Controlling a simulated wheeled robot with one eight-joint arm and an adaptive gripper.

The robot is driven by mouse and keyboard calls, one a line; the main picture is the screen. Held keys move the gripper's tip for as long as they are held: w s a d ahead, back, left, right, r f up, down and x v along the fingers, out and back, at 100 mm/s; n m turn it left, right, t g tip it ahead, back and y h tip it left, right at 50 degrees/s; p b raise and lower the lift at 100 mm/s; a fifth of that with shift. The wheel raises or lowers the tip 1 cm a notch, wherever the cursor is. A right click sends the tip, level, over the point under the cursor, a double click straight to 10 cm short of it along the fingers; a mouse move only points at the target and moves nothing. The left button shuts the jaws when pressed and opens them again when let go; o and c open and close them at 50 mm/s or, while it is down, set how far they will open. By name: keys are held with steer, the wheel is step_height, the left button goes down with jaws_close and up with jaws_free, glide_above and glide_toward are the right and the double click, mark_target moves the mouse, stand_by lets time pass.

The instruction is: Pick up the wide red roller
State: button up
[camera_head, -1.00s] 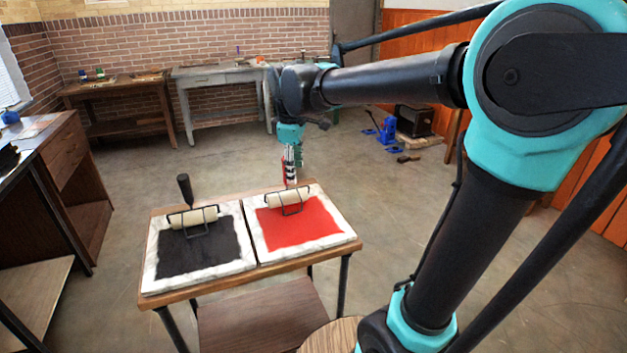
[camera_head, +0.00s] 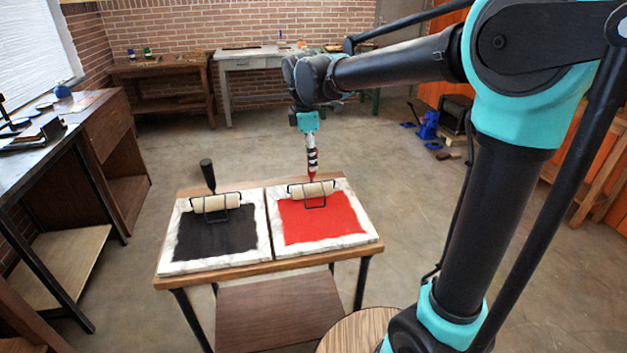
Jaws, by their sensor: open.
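The roller on the red ink (camera_head: 311,190) has a cream cylinder and a dark wire frame. It rests at the back of the red inked slab (camera_head: 320,220), on the right of the small table. My gripper (camera_head: 312,168) points down at the back of this roller, close over its handle end. The fingers show dark, white and red parts. They look narrow from here, and the roller's handle is hidden or merges with them. I cannot tell whether they touch it. A second roller (camera_head: 216,203) with an upright dark handle lies on the black inked slab (camera_head: 215,233).
The small wooden table (camera_head: 270,268) has a lower shelf. A workbench (camera_head: 100,150) stands at the left, and benches line the brick wall. A blue tool (camera_head: 428,125) stands on the floor at the back right. Floor around the table is open.

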mark_target(314, 172)
steer(key=shift+w+d+f, duration=0.1)
steer(key=shift+w+f, duration=0.15)
steer(key=shift+f, duration=0.85)
steer(key=shift+w+d+f, duration=0.1)
steer(key=shift+w+f, duration=0.15)
steer(key=shift+f, duration=0.85)
steer(key=shift+w+d+f, duration=0.1)
steer(key=shift+w+f, duration=0.15)
steer(key=shift+f, duration=0.85)
jaws_close()
